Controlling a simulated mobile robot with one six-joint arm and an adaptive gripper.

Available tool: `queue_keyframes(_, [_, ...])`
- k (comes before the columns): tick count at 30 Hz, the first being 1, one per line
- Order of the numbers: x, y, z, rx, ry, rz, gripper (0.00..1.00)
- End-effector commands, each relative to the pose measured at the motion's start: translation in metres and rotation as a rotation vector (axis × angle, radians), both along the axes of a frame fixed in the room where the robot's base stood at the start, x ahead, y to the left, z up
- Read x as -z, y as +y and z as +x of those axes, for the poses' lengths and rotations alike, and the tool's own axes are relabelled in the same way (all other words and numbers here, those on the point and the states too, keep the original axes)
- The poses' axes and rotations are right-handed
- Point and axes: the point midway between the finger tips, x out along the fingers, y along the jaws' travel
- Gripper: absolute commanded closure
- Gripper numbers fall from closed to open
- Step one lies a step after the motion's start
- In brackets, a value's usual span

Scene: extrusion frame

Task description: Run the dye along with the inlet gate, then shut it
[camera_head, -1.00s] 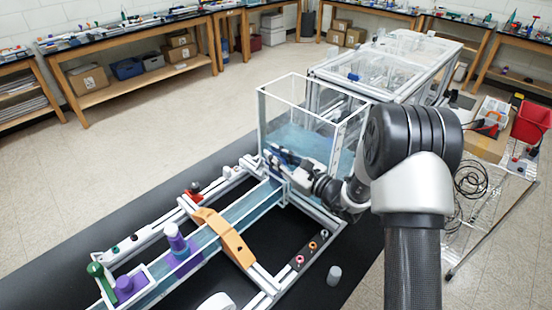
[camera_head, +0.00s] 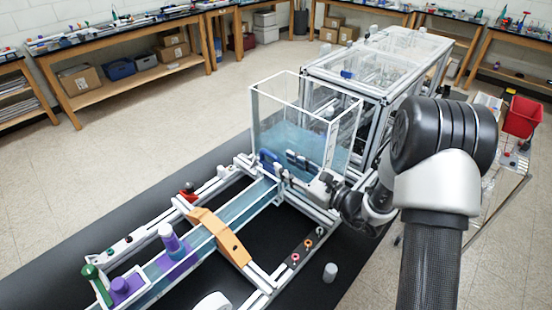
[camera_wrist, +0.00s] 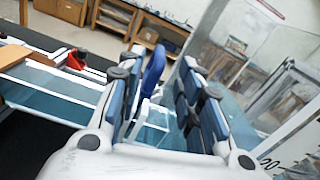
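The inlet gate's blue handle (camera_head: 268,160) stands upright at the tank end of the channel (camera_head: 253,204). In the wrist view the blue handle (camera_wrist: 153,70) shows beyond and between my fingers, nearer the left one, with a pale bracket below it. My gripper (camera_head: 291,163) is open and empty, just right of the handle; its fingers (camera_wrist: 160,92) are spread wide in the wrist view.
The clear tank (camera_head: 255,118) holds bluish water beside my gripper. An orange bridge (camera_head: 222,235) crosses the channel. A purple knob (camera_head: 122,287) and green knob (camera_head: 89,271) are at the near end. A small grey cylinder (camera_head: 330,272) stands on the black mat.

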Motion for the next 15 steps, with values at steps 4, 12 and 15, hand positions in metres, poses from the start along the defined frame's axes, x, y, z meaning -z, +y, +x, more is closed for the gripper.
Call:
queue_keyframes(4, [0.000,-0.021,-0.020,0.004,0.000,0.000,0.67])
queue_keyframes(12, [0.000,-0.035,-0.035,0.000,-0.001,0.000,0.67])
queue_keyframes(15, [0.000,-0.035,-0.036,0.000,-0.001,0.000,0.67])
